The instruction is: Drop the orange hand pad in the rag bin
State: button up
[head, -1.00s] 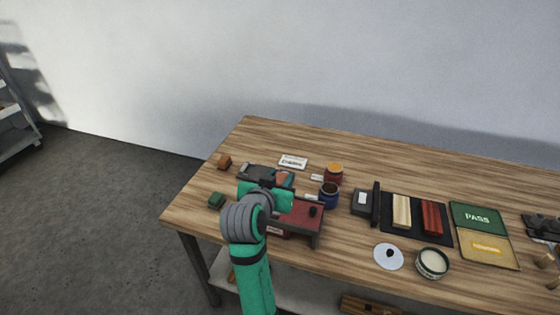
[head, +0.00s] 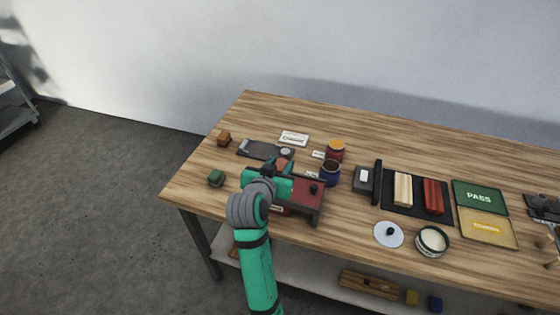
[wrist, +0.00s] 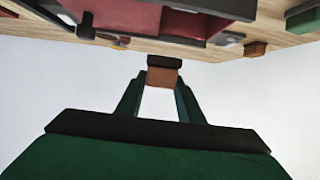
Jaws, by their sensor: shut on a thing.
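My gripper (head: 281,168) is over the workbench, between the dark flat tray and the red-topped piece, and is partly hidden by my own arm. In the wrist view my gripper (wrist: 163,88) is shut on a small orange-brown block with a dark top, which I take as the orange hand pad (wrist: 163,77). The pad shows only as a small patch in the head view (head: 286,161). I cannot make out a rag bin for certain. The low red-topped piece (head: 309,203) has a dark knob and a pale front label that I cannot read.
An orange-brown block (head: 223,139) and a green block (head: 216,178) lie at the bench's left end. The dark tray (head: 258,149) is behind my gripper.

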jog(key=o, duration=1.1)
jog(key=shift+o, duration=0.2)
jog(key=v, duration=1.1)
jog(key=shift+w+f, duration=0.1)
